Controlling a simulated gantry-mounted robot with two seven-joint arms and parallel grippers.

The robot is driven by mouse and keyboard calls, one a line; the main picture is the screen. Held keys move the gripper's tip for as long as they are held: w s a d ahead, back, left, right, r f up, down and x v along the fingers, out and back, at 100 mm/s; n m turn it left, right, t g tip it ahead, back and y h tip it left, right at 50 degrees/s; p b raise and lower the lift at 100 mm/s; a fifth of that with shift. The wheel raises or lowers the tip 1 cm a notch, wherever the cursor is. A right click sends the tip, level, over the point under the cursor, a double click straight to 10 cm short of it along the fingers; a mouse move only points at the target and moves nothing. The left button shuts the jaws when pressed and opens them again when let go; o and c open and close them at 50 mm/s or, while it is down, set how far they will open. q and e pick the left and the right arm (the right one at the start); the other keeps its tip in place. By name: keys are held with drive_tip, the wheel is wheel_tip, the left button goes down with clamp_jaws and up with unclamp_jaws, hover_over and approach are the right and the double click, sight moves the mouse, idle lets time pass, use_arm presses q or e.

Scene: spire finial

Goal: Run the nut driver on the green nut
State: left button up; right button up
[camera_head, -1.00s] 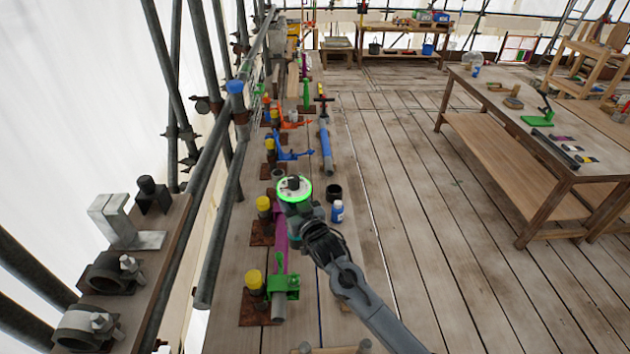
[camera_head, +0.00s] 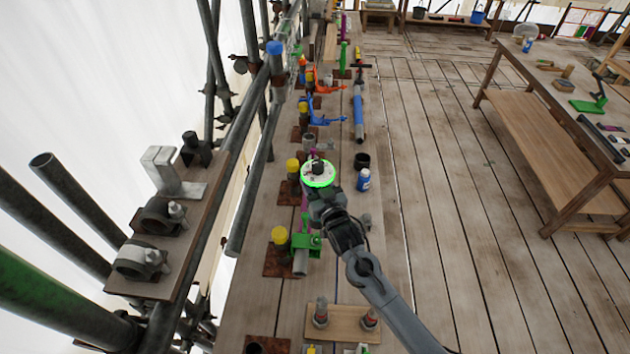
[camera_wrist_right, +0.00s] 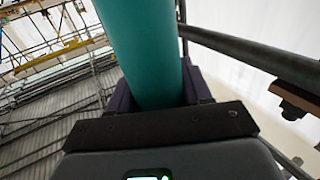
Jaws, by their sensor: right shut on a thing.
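In the wrist view my right gripper (camera_wrist_right: 160,92) is shut on a teal cylinder (camera_wrist_right: 150,45), which looks like the nut driver's handle. Its working end is out of sight there. In the head view my right arm reaches in from the lower right and its wrist hangs over the left plank row, hiding the fingers and the driver. A green clamp (camera_head: 306,241) on a grey pipe stands just nearer than my wrist, beside a yellow-capped post (camera_head: 279,235). A green nut on it cannot be made out. My left gripper is out of view.
Blue (camera_head: 324,120) and orange fixtures stand farther along the row. A black cup (camera_head: 361,161) and a blue bottle (camera_head: 363,180) stand right of my wrist. A wooden block with bolts (camera_head: 340,320) lies in front. Scaffold tubes line the left.

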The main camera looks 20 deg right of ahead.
drive_tip(key=shift+f+b, duration=1.1)
drive_tip(key=shift+f, duration=0.25)
drive_tip(key=shift+f+b, duration=1.15)
drive_tip(key=shift+f, duration=0.6)
drive_tip(key=shift+f+b, duration=1.4)
drive_tip(key=shift+f, duration=1.1)
drive_tip(key=shift+f+b, duration=0.15)
drive_tip(key=shift+b, duration=0.2)
drive_tip(key=shift+f, duration=0.4)
drive_tip(key=shift+f, duration=0.1)
